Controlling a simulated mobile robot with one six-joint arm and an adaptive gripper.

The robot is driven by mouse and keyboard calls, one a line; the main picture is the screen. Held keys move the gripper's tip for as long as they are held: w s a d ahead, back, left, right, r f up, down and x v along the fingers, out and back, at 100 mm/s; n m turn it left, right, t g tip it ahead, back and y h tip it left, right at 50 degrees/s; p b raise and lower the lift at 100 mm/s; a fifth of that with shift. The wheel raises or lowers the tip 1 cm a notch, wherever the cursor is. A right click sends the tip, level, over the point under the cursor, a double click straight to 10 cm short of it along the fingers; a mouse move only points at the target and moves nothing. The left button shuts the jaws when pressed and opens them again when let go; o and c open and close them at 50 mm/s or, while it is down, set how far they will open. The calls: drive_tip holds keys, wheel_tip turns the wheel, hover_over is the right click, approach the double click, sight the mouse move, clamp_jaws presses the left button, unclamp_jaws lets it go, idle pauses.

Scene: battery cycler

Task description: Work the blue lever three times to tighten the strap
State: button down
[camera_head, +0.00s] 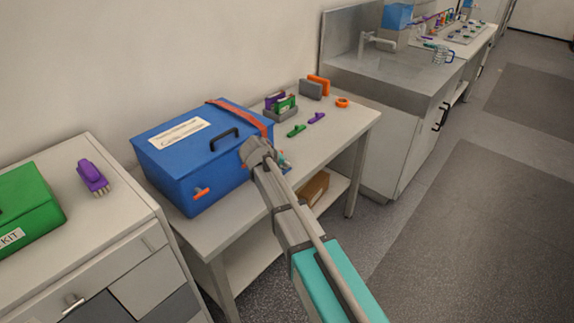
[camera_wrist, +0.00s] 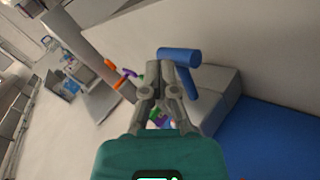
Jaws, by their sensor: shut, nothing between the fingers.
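The blue case (camera_head: 195,160) stands on the white table, with a red strap (camera_head: 240,118) across the right part of its lid. The blue lever (camera_wrist: 180,55) shows in the wrist view as a thick bar on a stem, just beyond and right of my fingertips. My gripper (camera_wrist: 164,68) is shut and empty, close to the lever; I cannot tell whether they touch. In the head view my gripper (camera_head: 257,150) is at the case's right end, and my arm hides most of what lies behind it, including the lever.
Right of the case stand a grey holder (camera_head: 282,112) with coloured pieces, green (camera_head: 296,131) and purple (camera_head: 317,118) pieces, and an orange ring (camera_head: 342,102). A green kit box (camera_head: 25,208) is on the left cabinet. A sink counter (camera_head: 400,75) stands beyond. The right floor is clear.

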idle(0.3)
drive_tip(key=shift+w+a+r+p, duration=0.15)
drive_tip(key=shift+a+r+p, duration=0.05)
drive_tip(key=shift+r+p, duration=0.65)
drive_tip(key=shift+w+a+r+p, duration=0.15)
drive_tip(key=shift+r+p, duration=0.7)
drive_tip(key=shift+w+a+r+p, duration=0.15)
drive_tip(key=shift+r+p, duration=0.65)
drive_tip(key=shift+w+a+r+p, duration=0.1)
drive_tip(key=shift+a+r+p, duration=0.1)
drive_tip(key=shift+r+p, duration=0.65)
drive_tip(key=shift+w+a+r+p, duration=0.15)
drive_tip(key=shift+r+p, duration=0.6)
drive_tip(key=shift+p, duration=0.05)
drive_tip(key=shift+r, duration=0.1)
drive_tip(key=r+p, duration=0.3)
drive_tip(key=shift+w+a+r+p, duration=0.25)
drive_tip(key=shift+w+a+p, duration=0.05)
drive_tip(key=shift+a+p, duration=0.1)
drive_tip(key=shift+f, duration=0.15)
drive_tip(key=f+b, duration=0.2)
drive_tip(key=b, duration=0.1)
drive_tip(key=s+d+f+b, duration=0.1)
drive_tip(key=f+b, duration=0.1)
drive_tip(key=f, duration=0.1)
drive_tip(key=f+b, duration=0.3)
drive_tip(key=shift+s+d+f+b, duration=0.15)
drive_tip(key=shift+s+d+b, duration=0.05)
drive_tip(key=shift+d+b, duration=0.2)
